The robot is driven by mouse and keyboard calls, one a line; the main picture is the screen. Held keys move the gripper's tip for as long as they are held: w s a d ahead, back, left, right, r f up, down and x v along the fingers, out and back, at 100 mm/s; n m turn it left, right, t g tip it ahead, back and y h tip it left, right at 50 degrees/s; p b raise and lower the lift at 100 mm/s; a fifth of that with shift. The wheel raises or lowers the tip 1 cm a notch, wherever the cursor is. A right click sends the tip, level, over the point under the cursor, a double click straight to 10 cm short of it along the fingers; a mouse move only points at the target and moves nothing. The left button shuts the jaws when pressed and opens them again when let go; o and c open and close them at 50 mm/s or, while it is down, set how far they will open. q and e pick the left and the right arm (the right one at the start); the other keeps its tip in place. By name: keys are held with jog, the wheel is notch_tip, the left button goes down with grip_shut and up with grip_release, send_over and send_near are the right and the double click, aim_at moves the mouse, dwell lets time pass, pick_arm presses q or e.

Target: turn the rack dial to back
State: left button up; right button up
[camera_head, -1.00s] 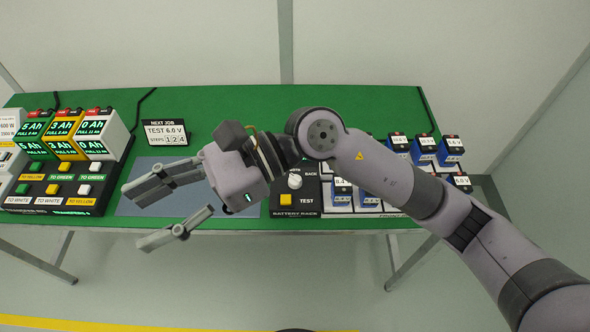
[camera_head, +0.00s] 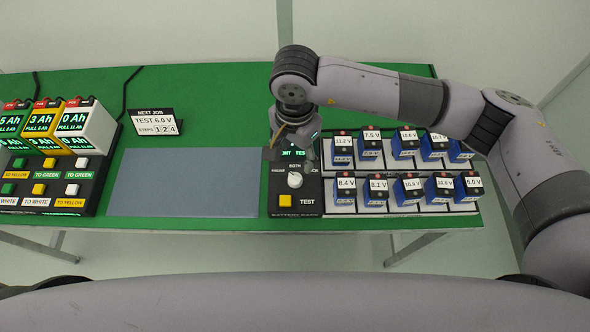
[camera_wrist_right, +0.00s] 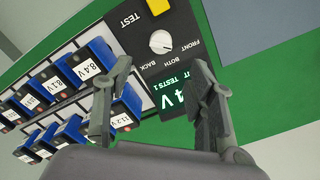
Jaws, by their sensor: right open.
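The rack dial is a round white knob (camera_head: 295,180) on the black battery rack panel (camera_head: 283,208), with FRONT, BOTH and BACK labels around it. The knob (camera_wrist_right: 161,42) also shows in the right wrist view, beyond the fingertips; its exact pointing is too small to tell. My right gripper (camera_head: 298,148) points down over the rear of the panel, just behind the knob and partly hiding the display. In the wrist view my right gripper (camera_wrist_right: 160,78) is open and empty, its fingers apart, with the knob not between them. My left gripper is out of view.
A yellow TEST button (camera_head: 285,200) sits in front of the knob. Several blue batteries (camera_head: 408,187) stand in rows right of the panel. A grey mat (camera_head: 185,185) lies clear to the left, with a button box (camera_head: 50,190) beyond it. A job sign (camera_head: 157,123) stands behind.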

aim_at(295, 176)
notch_tip(295, 176, down, 7)
jog(key=shift+f+p, duration=0.15)
jog(key=shift+p, duration=0.7)
notch_tip(295, 176, down, 2)
jog(key=shift+w+f, duration=0.1)
jog(key=shift+f, duration=0.05)
jog(key=shift+f+p, duration=0.3)
jog(key=shift+f, duration=0.2)
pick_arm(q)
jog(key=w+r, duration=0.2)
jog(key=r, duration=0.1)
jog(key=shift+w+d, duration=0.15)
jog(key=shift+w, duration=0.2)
pick_arm(e)
jog(key=shift+c, duration=0.6)
jog(key=c, duration=0.5)
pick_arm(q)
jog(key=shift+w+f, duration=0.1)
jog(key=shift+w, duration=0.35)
pick_arm(e)
jog(key=c, duration=0.6)
